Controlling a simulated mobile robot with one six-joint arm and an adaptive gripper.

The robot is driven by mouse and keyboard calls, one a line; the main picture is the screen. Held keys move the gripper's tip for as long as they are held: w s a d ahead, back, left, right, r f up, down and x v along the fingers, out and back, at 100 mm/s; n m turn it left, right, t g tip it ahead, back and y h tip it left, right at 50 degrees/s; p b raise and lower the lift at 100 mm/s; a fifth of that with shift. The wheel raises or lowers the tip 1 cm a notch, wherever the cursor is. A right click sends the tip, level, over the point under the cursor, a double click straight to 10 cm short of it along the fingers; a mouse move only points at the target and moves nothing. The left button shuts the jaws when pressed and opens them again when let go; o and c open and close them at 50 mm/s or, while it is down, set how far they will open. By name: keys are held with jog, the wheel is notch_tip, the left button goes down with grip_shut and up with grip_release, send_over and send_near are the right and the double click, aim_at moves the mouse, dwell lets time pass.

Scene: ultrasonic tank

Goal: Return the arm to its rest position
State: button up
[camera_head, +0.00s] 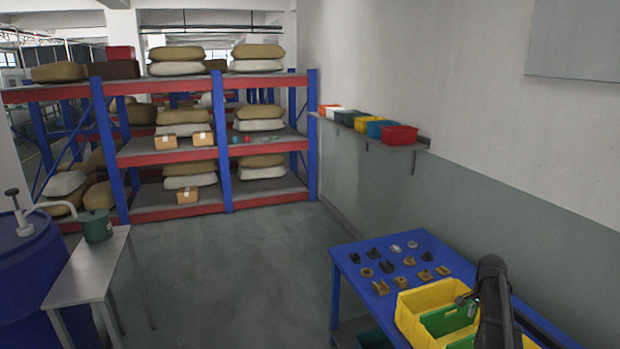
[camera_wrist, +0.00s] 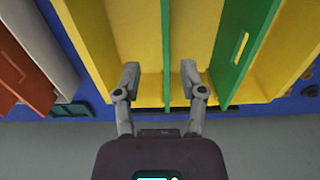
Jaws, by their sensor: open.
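My gripper (camera_wrist: 160,85) is open and empty in the wrist view. Its two grey fingers are spread apart above a yellow bin (camera_wrist: 149,92) with a green divider (camera_wrist: 235,60). In the head view my dark arm comes up at the lower right, in front of the yellow bins (camera_head: 408,322) on the blue table (camera_head: 352,265). The gripper is small and partly unclear there, close to the green divider (camera_head: 450,318).
Several small brown, dark and grey parts (camera_head: 380,287) lie on the table behind the bins. A shelf with coloured bins (camera_head: 398,135) is on the right wall. A metal table (camera_head: 82,273) and blue drum (camera_head: 25,270) stand left. The floor between is clear.

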jog(key=s+a+f+n+b, duration=0.1)
jog(key=s+a+n, duration=0.3)
jog(key=a, duration=0.7)
jog(key=s+a+f+n+b, duration=0.2)
jog(key=s+a+n, duration=0.3)
jog(key=s+a, duration=0.3)
jog(key=s+a+f+n+b, duration=0.2)
jog(key=s+a+n, duration=0.3)
jog(key=a, duration=1)
jog(key=shift+s, duration=0.65)
